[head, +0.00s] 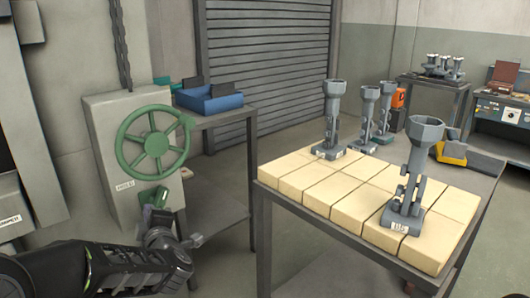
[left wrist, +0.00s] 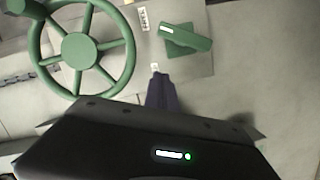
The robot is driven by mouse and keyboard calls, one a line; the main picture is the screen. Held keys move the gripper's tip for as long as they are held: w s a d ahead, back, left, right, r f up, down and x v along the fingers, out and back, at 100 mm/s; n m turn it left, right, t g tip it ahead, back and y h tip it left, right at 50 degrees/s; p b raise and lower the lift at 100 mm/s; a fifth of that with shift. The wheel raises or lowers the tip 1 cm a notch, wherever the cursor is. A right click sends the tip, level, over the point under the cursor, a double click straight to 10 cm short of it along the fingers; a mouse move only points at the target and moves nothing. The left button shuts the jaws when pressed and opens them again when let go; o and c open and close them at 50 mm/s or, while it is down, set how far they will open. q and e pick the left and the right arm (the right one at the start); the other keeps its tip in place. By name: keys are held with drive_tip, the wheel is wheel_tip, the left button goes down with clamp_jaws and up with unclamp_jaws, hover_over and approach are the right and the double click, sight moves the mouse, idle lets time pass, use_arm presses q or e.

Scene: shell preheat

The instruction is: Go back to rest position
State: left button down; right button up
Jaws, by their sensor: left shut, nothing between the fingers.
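My left gripper (head: 160,220) is in front of the lower part of a grey box, below a green handwheel (head: 153,143). In the left wrist view the dark fingers of my left gripper (left wrist: 160,85) are together, with nothing between them. The handwheel (left wrist: 80,50) is to their upper left there. A green lever handle (left wrist: 185,36) on the box is just above and right of the fingertips, with a visible gap. The lever (head: 154,196) also shows in the head view, partly hidden by my gripper. My right gripper is not in view.
A table with pale blocks (head: 290,182) holds several grey metal castings, one (head: 408,185) at its front right. A blue bin (head: 209,101) stands on a grey table behind the handwheel. A bench (head: 430,82) is at the back right. Floor shows between the tables.

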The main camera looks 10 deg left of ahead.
use_arm(q)
drive_tip(key=d+f+m+g+h, duration=0.2)
drive_tip(key=d+f+m+h, duration=1)
drive_tip(key=d+f, duration=0.9)
drive_tip(key=s+d+f+m+g+h, duration=0.1)
drive_tip(key=s+d+f+m+g, duration=0.3)
drive_tip(key=s+f, duration=0.5)
drive_tip(key=s+d+f+m+g+h, duration=0.1)
drive_tip(key=s+d+f+g, duration=0.2)
drive_tip(key=s+d+f, duration=0.6)
drive_tip(key=s+d+f+m+g+h, duration=0.1)
drive_tip(key=s+d+f+m+g, duration=0.15)
drive_tip(key=s+f, duration=0.7)
wheel_tip(320, 180, up, 16)
drive_tip(key=s+p, duration=0.2)
drive_tip(key=p, duration=1)
drive_tip(key=shift+a+f, duration=0.2)
drive_tip(key=shift+a, duration=0.05)
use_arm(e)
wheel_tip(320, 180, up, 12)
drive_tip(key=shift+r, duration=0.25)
use_arm(q)
drive_tip(key=shift+w, duration=0.1)
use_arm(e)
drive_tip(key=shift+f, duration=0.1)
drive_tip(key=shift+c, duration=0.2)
